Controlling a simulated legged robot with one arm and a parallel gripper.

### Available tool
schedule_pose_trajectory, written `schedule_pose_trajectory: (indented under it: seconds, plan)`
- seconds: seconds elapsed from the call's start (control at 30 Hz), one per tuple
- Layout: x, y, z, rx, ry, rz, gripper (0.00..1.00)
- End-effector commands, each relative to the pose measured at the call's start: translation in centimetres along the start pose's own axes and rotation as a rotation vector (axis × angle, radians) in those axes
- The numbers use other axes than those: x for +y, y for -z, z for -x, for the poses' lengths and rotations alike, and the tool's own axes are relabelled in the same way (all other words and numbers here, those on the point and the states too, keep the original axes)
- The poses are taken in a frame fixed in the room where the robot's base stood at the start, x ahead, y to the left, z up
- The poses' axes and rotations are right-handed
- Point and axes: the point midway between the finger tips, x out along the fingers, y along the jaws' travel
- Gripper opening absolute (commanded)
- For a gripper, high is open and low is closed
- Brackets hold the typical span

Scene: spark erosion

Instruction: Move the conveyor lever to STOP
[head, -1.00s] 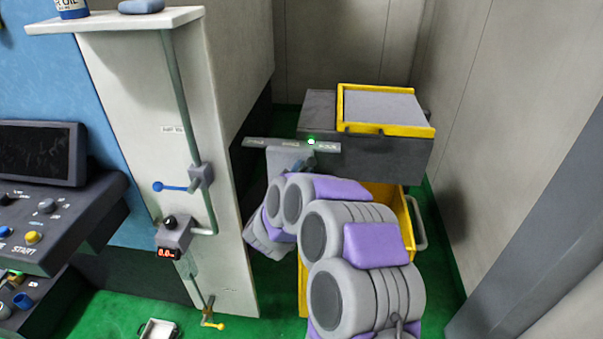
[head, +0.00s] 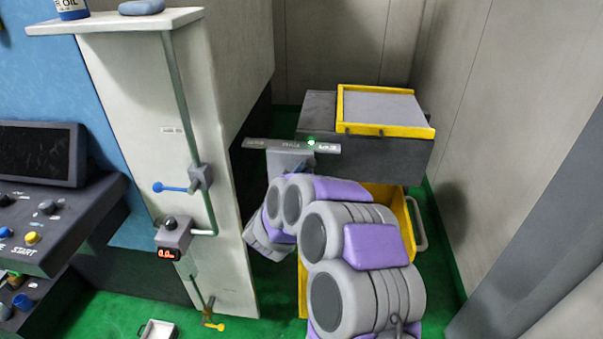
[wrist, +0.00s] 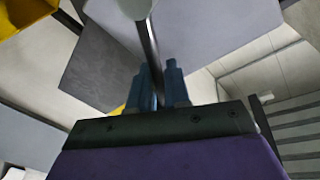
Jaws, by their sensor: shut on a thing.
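The conveyor lever (wrist: 149,45) is a thin metal rod with a pale rounded knob in the wrist view. It runs between the two blue fingers of my gripper (wrist: 158,88), which are shut on it. In the head view, the lever's label strip (head: 262,144) is a grey bar with small white lettering, too small to read surely. A green light (head: 311,141) glows on its right part. The grey lever housing (head: 287,160) is just below the strip. My arm hides most of the lever and my gripper there.
A dark conveyor block (head: 385,153) with a yellow-rimmed tray (head: 380,131) stands behind my arm. A yellow bin (head: 413,234) is partly hidden below. The pale cabinet (head: 150,90) with pipes and a blue valve handle (head: 170,188) is left. A wall closes the right side.

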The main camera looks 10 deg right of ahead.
Motion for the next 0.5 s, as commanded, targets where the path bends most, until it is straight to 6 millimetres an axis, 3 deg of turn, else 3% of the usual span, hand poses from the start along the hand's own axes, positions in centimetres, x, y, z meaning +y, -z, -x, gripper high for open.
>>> schedule_pose_trajectory:
  seconds: [0.5]
  plan:
    - [-2.1, 0.2, 0.4, 0.041, 0.032, 0.227, 0.00]
